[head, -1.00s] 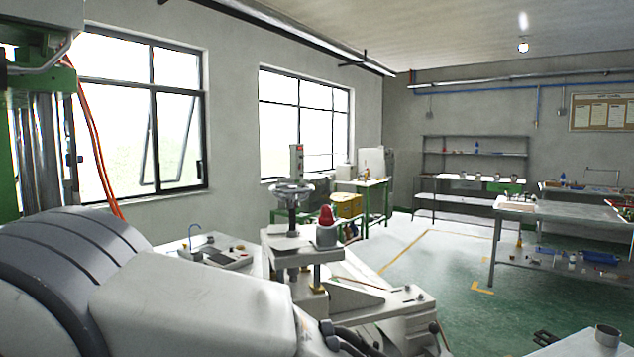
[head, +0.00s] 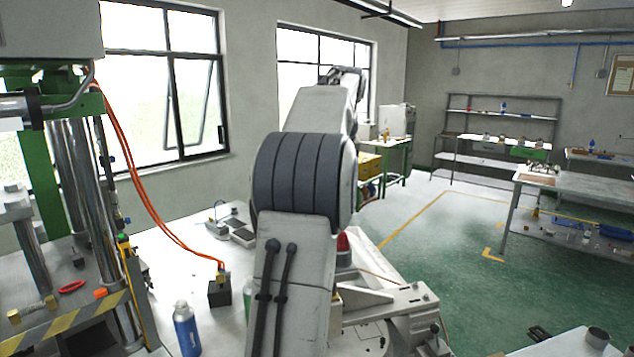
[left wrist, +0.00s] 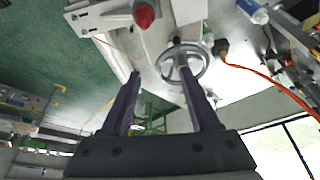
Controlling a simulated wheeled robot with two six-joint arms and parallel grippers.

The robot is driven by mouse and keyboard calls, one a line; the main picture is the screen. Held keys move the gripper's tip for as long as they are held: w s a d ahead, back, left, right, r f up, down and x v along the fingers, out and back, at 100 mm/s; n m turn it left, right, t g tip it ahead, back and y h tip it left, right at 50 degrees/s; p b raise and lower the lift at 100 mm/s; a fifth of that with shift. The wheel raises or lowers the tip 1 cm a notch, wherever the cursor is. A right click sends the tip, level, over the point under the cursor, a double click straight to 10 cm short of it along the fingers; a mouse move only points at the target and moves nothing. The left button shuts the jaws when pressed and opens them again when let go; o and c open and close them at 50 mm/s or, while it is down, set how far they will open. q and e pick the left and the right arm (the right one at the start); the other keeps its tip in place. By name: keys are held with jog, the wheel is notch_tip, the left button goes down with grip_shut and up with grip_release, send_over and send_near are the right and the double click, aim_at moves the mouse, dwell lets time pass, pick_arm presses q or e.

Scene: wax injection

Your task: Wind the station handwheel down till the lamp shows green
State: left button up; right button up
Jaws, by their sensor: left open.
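The station handwheel (left wrist: 183,63) is a silvery spoked wheel in the left wrist view. My left arm hides it in the head view. The lamp dome (head: 343,243) shows red beside my arm. It also shows red in the left wrist view (left wrist: 144,14), beside the wheel. My left gripper (left wrist: 160,78) is open and empty. Its fingers point toward the station, and the wheel lies at and beyond the tip of the right-hand finger in that view. I cannot tell whether they touch. In the head view the gripper (head: 343,74) is raised at the arm's far end. My right gripper is not in view.
A press with steel columns (head: 90,180) stands at the left, with orange hoses (head: 143,190) to a dark block (head: 219,292). A blue bottle (head: 186,330) stands on the white bench. A steel table (head: 580,190) is at the right; green floor lies open between.

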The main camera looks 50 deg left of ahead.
pick_arm(q)
jog(key=s+a+r+n, duration=0.1)
jog(key=s+a+r, duration=0.1)
jog(key=a, duration=0.2)
jog(key=p+x, duration=0.2)
jog(key=x, duration=0.8)
jog(key=shift+a+f, duration=0.1)
jog(key=shift+a, duration=0.05)
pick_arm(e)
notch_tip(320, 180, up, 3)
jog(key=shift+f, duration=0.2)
pick_arm(q)
grip_shut()
